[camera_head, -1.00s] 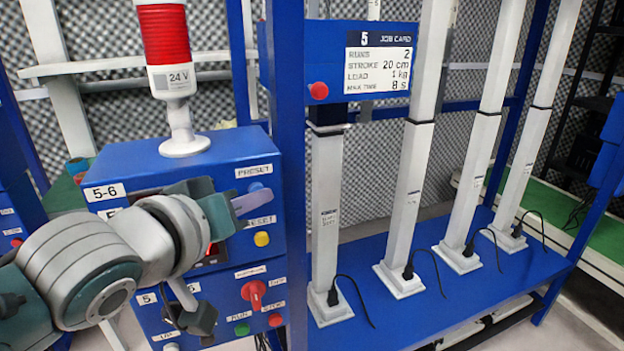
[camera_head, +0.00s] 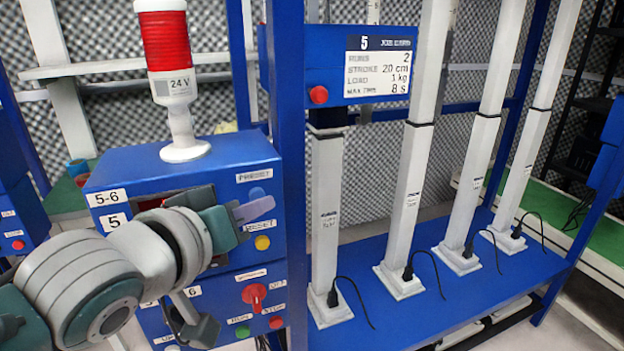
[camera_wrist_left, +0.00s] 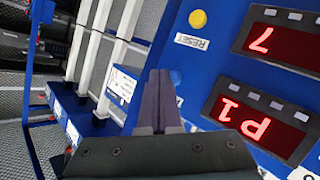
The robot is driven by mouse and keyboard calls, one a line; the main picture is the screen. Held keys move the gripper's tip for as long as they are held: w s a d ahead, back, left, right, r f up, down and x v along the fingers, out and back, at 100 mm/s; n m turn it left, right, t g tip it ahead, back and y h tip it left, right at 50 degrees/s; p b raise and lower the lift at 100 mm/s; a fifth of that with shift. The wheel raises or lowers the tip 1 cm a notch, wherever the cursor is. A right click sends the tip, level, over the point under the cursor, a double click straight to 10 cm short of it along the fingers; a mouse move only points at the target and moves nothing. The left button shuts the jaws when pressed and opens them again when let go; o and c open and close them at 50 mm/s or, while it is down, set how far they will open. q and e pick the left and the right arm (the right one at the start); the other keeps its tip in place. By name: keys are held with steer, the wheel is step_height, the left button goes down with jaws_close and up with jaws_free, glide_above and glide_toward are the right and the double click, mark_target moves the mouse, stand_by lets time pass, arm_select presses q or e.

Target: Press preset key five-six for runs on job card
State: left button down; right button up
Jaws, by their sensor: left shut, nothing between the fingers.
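The blue control box (camera_head: 215,152) carries a 5-6 label (camera_head: 106,197) and a PRESET label (camera_head: 254,176). My left gripper (camera_head: 258,208) is shut and empty, its fingertips in front of the box just below that label. In the left wrist view, the shut fingers (camera_wrist_left: 160,100) point at the panel beside a blue key (camera_wrist_left: 176,77), partly hidden. Contact cannot be told. Two red displays, one (camera_wrist_left: 262,122) near the fingers, show upside-down characters. My right gripper is not in view.
A yellow reset key (camera_head: 262,243) sits just below the fingertips. A red switch (camera_head: 254,294) and green (camera_head: 242,331) and red (camera_head: 276,322) buttons are lower down. A red-and-white beacon (camera_head: 176,90) stands on the box. White columns (camera_head: 408,190) stand at right.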

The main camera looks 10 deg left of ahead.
arm_select(q)
steer(key=shift+s+d, duration=0.15)
steer(key=s+d+p, duration=0.1)
steer(key=s, duration=0.1)
steer(key=s+d+p, duration=0.1)
steer(key=s, duration=0.1)
steer(key=shift+d, duration=0.4)
stand_by(0.6)
